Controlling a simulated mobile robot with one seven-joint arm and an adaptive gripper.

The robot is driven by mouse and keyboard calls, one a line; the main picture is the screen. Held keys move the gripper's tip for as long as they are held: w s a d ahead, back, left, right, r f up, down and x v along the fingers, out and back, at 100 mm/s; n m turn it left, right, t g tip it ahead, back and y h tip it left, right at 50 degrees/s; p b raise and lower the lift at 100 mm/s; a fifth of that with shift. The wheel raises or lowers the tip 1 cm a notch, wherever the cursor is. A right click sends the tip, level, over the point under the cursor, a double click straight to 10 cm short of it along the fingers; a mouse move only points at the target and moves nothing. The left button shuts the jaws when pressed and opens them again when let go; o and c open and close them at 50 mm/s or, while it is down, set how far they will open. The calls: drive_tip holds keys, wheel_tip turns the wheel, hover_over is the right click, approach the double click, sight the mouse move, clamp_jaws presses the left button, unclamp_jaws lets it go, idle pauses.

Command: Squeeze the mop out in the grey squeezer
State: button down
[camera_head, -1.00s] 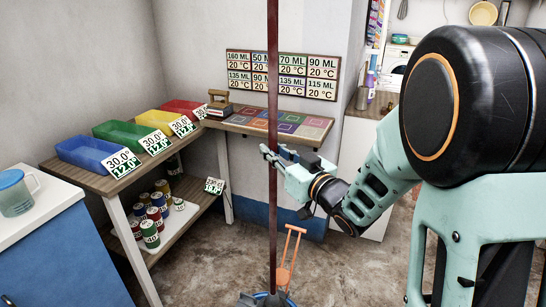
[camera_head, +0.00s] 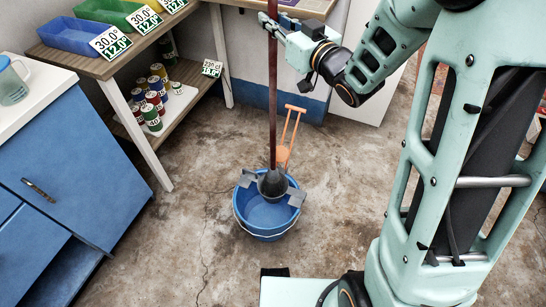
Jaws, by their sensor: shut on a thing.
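The mop's long red-brown handle (camera_head: 273,95) stands nearly upright. My gripper (camera_head: 271,24) is shut on the handle high up, near the top of the head view. Below, the handle runs down into the grey squeezer (camera_head: 272,183), which sits at the back rim of a round blue bucket (camera_head: 265,218) on the floor. The mop's head is hidden or cannot be told apart from the grey parts there. An orange lever (camera_head: 291,130) with a crossbar rises behind the bucket, leaning slightly right.
A blue cabinet (camera_head: 72,190) with a white top stands left, with a blue jug (camera_head: 13,82) on it. A wooden shelf table (camera_head: 110,62) with bins and cans is behind. Concrete floor (camera_head: 195,205) is clear around the bucket. My own arm and base fill the right.

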sight(275, 45)
drive_tip(key=shift+f+b, duration=2.35)
drive_tip(key=shift+b, duration=0.1)
drive_tip(key=shift+s+f+b, duration=0.15)
drive_tip(key=shift+f+b, duration=0.45)
idle(1.2)
drive_tip(key=shift+r, duration=0.1)
wheel_tip(275, 45, up, 16)
drive_tip(key=p, duration=1.1)
drive_tip(key=shift+f, duration=0.2)
idle(0.5)
